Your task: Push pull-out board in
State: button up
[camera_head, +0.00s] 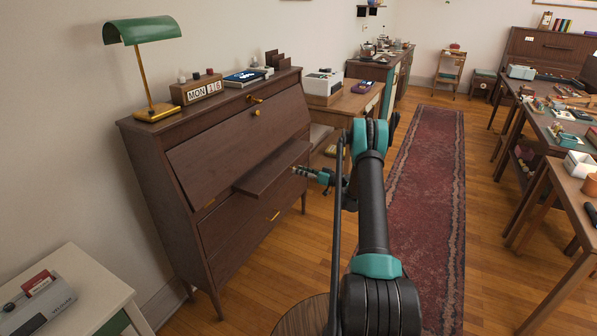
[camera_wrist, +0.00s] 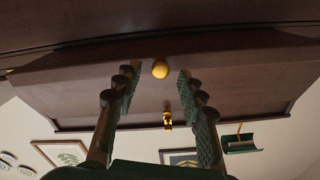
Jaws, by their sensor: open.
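The pull-out board (camera_head: 272,168) is a dark brown slab sticking out from the front of a wooden desk (camera_head: 235,215), below its slanted panel. My gripper (camera_head: 297,171) is at the board's outer edge, its fingers pointing at the desk. I cannot tell whether they touch the board. In the wrist view my gripper (camera_wrist: 156,78) is open, with two green-padded fingers apart and nothing held. A round brass knob (camera_wrist: 160,68) shows between the fingertips; I cannot tell which part it sits on. A brass fitting (camera_wrist: 167,119) shows beyond it.
A green lamp (camera_head: 143,30), a date block (camera_head: 196,88) and books stand on the desk top. A side table (camera_head: 352,104) stands beyond the desk. A low white cabinet (camera_head: 85,290) is at the lower left. The red runner (camera_head: 430,190) and floor around it are mostly clear.

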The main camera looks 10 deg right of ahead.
jog(key=shift+w+a, duration=0.4)
jog(key=shift+a, duration=0.1)
grip_shut()
